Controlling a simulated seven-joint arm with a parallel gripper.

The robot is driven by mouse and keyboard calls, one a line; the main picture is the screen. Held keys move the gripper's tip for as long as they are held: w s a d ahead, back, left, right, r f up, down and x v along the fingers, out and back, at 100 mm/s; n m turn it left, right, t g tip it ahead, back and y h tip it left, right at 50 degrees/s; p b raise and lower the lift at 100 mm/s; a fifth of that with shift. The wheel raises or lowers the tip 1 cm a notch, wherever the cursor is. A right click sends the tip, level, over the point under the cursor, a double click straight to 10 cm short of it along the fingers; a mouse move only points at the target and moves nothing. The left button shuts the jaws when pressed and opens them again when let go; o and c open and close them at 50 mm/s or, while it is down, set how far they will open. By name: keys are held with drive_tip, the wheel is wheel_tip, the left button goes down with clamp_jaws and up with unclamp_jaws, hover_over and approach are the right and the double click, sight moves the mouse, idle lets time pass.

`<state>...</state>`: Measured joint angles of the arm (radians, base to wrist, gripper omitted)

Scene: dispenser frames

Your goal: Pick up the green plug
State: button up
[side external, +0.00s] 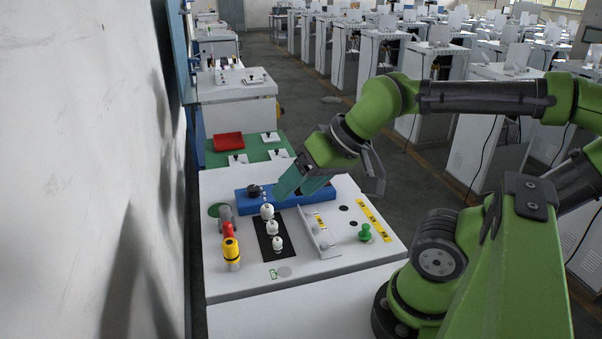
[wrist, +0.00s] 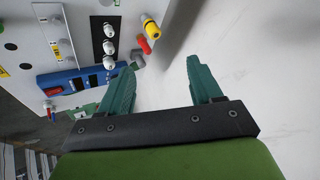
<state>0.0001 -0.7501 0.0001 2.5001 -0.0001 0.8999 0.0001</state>
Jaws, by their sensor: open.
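The green plug (side external: 365,233) stands upright on the right part of the white worktop (side external: 345,268), beside a yellow label strip. I cannot make it out for certain in the wrist view. My gripper (side external: 298,190) is open and empty, above the far part of the worktop near the blue block. It is behind and to the left of the green plug, well apart from it. In the wrist view my gripper (wrist: 161,66) shows both teal fingers spread, with nothing between them.
Several white knobs (side external: 272,228) stand on a black strip left of a metal bracket (side external: 322,238). A yellow plug (side external: 231,251) and a red plug (side external: 228,230) are at the left. The blue block (side external: 240,200) crosses the back. A wall (side external: 90,170) bounds the left side.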

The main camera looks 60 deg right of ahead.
drive_tip(key=w+d+f+m+h, duration=0.1)
drive_tip(key=d+f+m, duration=0.1)
drive_tip(key=d, duration=0.3)
drive_tip(key=n+g+h, duration=0.1)
drive_tip(key=n+g, duration=0.6)
drive_tip(key=n, duration=0.1)
hover_over(366, 225)
wheel_tip(366, 225, down, 5)
drive_tip(key=n, duration=0.4)
drive_tip(key=f, duration=1.1)
drive_tip(key=shift+s+d+f, duration=0.15)
drive_tip(key=shift+s+d, duration=0.2)
drive_tip(key=shift+w+a+f, duration=0.1)
drive_tip(key=shift+a+f, duration=0.05)
drive_tip(key=shift+f, duration=0.75)
drive_tip(key=shift+w+a+f, duration=0.1)
drive_tip(key=shift+f, duration=0.8)
drive_tip(key=shift+w+a+f, duration=0.1)
drive_tip(key=shift+a+f, duration=0.05)
drive_tip(key=shift+f, duration=0.75)
